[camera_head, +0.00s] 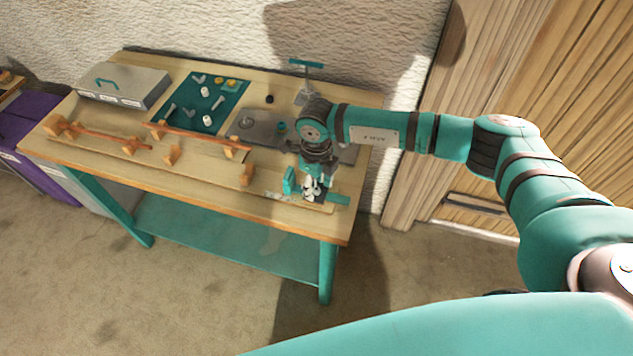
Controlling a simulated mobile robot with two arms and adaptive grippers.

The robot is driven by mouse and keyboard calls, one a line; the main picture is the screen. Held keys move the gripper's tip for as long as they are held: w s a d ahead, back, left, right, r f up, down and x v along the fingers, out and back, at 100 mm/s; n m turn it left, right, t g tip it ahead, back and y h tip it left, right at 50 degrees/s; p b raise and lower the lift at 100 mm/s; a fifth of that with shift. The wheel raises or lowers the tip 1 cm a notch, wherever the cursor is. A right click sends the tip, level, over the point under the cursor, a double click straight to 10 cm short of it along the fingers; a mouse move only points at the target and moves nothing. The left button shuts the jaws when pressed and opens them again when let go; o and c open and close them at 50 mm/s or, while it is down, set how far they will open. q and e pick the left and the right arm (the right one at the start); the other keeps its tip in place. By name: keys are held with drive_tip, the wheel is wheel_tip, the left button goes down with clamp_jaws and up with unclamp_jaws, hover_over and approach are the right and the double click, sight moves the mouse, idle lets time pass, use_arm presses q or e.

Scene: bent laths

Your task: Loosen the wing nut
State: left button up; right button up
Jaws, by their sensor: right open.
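My right gripper (313,195) points down over the front right part of the workbench. Its fingers are apart, and I see nothing held between them. A teal block-like part (289,181) stands just left of the fingers, and a flat teal piece (338,199) lies just right of them. I cannot make out a wing nut for certain; the gripper and wrist cover the spot beneath them. Whether the fingers touch anything is too small to tell. My left gripper is out of view.
Wooden laths on blocks (172,153) line the bench's (105,153) left and middle front. A teal mat (186,92) holds bolts, white cylinders and yellow pieces. A grey toolbox (150,85) stands back left. A teal T-handled tool (306,64) stands behind my wrist.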

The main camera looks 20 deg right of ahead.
sight(317, 188)
clamp_jaws()
idle(1.4)
unclamp_jaws()
wheel_tip(317, 188, up, 12)
idle(0.5)
